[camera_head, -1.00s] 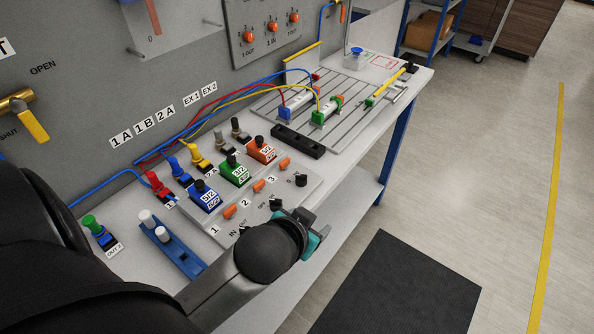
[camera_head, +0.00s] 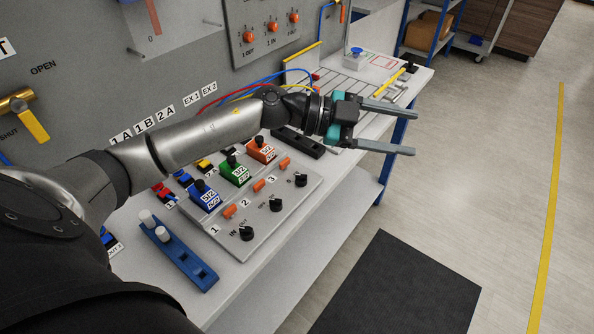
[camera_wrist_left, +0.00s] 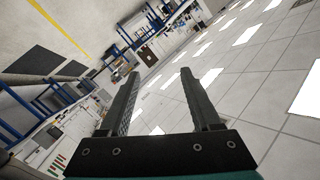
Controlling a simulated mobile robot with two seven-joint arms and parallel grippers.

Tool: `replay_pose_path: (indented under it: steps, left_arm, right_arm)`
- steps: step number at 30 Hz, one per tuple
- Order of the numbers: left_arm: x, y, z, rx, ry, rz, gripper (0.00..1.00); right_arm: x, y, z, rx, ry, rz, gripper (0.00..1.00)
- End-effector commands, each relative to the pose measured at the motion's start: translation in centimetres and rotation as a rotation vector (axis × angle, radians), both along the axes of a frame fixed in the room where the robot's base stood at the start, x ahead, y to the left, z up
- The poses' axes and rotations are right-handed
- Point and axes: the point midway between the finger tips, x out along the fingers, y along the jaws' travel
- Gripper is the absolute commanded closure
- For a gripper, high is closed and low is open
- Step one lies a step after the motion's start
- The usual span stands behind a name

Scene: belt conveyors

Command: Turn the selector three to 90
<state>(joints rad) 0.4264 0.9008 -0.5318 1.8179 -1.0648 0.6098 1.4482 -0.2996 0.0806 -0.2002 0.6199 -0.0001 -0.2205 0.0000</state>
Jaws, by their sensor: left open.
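Three black selector knobs sit in a row on the sloped grey panel (camera_head: 262,222) in the head view. The near knob (camera_head: 246,233) is by the label 1 and the middle knob (camera_head: 276,204) by the label 2. The far knob (camera_head: 300,180), in line with the label 3, looks like selector three; its pointer angle is too small to read. My left gripper (camera_head: 413,131) is open and empty, up and to the right of the knobs, pointing right. Its two spread fingers also show in the left wrist view (camera_wrist_left: 160,76), with nothing between them. My right gripper is not in view.
Blue (camera_head: 205,196), green (camera_head: 236,171) and orange (camera_head: 262,150) valve blocks stand behind the knobs. A blue rack (camera_head: 178,255) with white pegs is at the near left. My left arm covers part of the bench and hoses. The floor to the right is open.

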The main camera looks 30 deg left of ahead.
Motion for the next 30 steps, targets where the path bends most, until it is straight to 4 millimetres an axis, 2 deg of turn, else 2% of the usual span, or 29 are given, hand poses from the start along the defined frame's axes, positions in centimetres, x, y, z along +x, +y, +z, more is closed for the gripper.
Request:
replay_pose_path:
  steps: [5,7,12,15,18,21,26,30]
  left_arm:
    - [-0.5,6.4,-3.2,0.304,0.213,-0.055,0.36]
    - [-0.9,9.8,-4.1,0.418,0.320,-0.038,0.36]
    - [-2.6,18.2,-5.0,0.632,0.571,0.071,0.36]
    - [-3.6,21.6,-4.8,0.702,0.678,0.134,0.36]
    - [-4.3,23.4,-4.7,0.737,0.738,0.173,0.36]
    - [-4.6,23.9,-5.0,0.749,0.762,0.184,0.36]
    - [-4.4,23.1,-6.9,0.749,0.765,0.181,0.36]
    - [-4.0,22.0,-9.6,0.748,0.763,0.179,0.36]
  right_arm:
    - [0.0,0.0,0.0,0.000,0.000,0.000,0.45]
    - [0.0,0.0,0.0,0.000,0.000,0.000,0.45]
    - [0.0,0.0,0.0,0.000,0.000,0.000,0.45]
    - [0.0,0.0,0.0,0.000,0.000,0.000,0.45]
    - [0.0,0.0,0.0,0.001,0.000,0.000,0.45]
    - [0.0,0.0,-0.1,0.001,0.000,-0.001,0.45]
    - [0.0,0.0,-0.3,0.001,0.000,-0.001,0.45]
    - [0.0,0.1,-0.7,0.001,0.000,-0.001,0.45]
